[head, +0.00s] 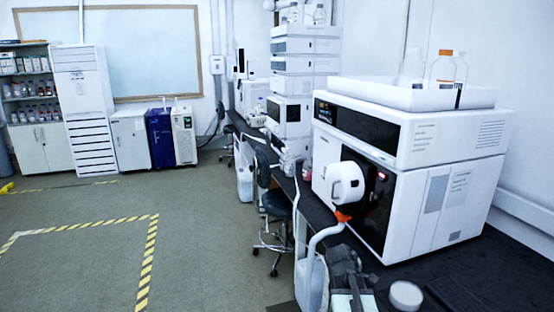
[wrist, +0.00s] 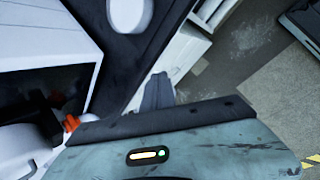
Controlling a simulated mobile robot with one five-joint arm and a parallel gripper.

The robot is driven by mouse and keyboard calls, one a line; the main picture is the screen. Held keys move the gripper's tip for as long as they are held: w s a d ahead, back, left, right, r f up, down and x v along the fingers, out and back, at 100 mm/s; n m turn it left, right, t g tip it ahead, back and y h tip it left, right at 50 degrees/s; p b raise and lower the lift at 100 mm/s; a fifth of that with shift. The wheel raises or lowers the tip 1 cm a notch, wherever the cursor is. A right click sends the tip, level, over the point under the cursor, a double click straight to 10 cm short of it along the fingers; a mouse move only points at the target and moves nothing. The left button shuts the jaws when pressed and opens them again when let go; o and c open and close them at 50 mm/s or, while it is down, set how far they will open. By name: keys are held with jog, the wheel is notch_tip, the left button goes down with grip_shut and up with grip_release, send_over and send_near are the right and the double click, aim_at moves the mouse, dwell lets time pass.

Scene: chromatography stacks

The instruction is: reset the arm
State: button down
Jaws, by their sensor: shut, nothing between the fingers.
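My gripper (wrist: 157,92) shows in the wrist view as grey fingers beyond the teal wrist housing. The fingers are together with nothing between them. In the head view my gripper (head: 345,262) is at the bottom, right of centre, in front of the large white instrument (head: 440,195) and close to the front edge of the dark bench. It appears apart from the instrument. The height of the fingers above the bench edge cannot be told.
A round white lidded container (head: 405,295) sits on the bench right of my gripper. A stool (head: 272,205) stands by the bench. Open floor (head: 90,245) with striped tape lies left.

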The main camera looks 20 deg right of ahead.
jog(key=w+a+m+y, duration=0.1)
jog(key=a+y, duration=0.1)
jog(key=a, duration=1.3)
jog(key=s+a+f+m+g+y, duration=0.1)
jog(key=s+a+m+y, duration=0.1)
jog(key=a, duration=0.5)
jog(key=s+a+f+m+g+y+p, duration=0.1)
jog(key=s+a+m+y, duration=0.1)
jog(key=s+a+m, duration=0.2)
jog(key=a+m, duration=0.3)
jog(key=shift+s+g, duration=0.25)
jog(key=shift+g, duration=0.05)
